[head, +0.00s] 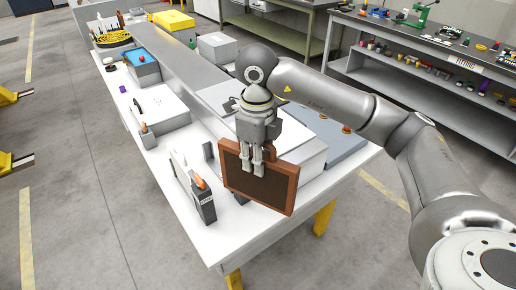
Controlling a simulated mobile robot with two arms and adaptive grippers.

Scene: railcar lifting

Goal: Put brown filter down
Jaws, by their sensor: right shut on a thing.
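The brown filter (262,184) is a flat panel with a brown frame and a dark mesh face. It is upright, slightly tilted, near the right front edge of the white workbench (236,236). My right gripper (255,168) comes down from above and is shut on the filter's top edge. I cannot tell whether the filter's bottom edge touches the bench. My left gripper is not in view.
Grey holders (194,190) with an orange-topped item stand left of the filter. Grey boxes (158,107) and a blue bin (143,66) are farther back. The bench's front corner is bare. A shelved bench (430,75) stands behind at right.

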